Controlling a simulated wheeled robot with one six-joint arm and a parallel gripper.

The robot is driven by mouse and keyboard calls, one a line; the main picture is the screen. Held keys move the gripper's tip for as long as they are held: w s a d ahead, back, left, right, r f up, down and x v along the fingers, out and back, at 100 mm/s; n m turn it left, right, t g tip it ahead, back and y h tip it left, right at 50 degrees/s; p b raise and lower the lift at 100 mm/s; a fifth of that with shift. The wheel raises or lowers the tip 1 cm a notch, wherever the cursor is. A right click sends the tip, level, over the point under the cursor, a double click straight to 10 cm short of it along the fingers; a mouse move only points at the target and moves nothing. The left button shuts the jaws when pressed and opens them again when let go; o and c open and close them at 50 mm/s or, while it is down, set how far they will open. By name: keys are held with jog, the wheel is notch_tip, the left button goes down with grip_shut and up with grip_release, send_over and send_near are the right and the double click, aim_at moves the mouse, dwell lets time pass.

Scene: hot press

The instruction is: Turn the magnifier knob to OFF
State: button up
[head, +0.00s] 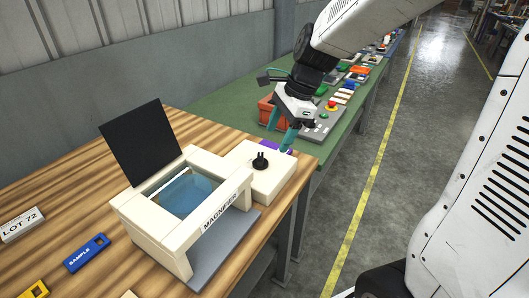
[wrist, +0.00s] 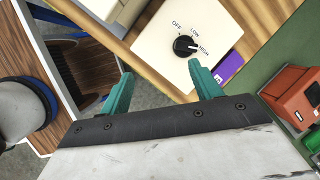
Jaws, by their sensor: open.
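The magnifier knob (head: 260,161) is black and sits on a cream control box at the right of the magnifier (head: 180,205). In the wrist view the knob (wrist: 184,46) has OFF, LOW and HIGH printed around it. Its white pointer mark appears to face HIGH. My gripper (head: 280,138) is open and empty, with teal fingers, above and behind the knob near the box's far right side. In the wrist view the gripper (wrist: 161,72) has its fingers spread apart, with the knob beyond their tips. Nothing touches the knob.
A purple item (head: 275,147) lies behind the control box, close to my fingers. A blue SAMPLE block (head: 86,253) and a LOT 72 label block (head: 22,225) lie on the wooden table. A green bench (head: 225,103) with an orange-red box (wrist: 292,95) and several devices stands behind.

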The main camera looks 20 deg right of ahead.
aim_at(262, 156)
jog(key=w+f+m, duration=0.1)
jog(key=w+f, duration=0.1)
jog(key=f, duration=0.1)
jog(key=w+a+f+m, duration=0.1)
jog(key=w+f+m, duration=0.1)
jog(key=f, duration=0.2)
jog(key=w+f+m, duration=0.1)
jog(key=w+f, duration=0.1)
jog(key=f, duration=0.1)
jog(key=shift+w+a+f+m, duration=0.2)
jog(key=shift+a+f+m, duration=0.05)
jog(key=shift+f+m, duration=0.1)
jog(key=shift+y, duration=0.3)
jog(key=c, duration=1)
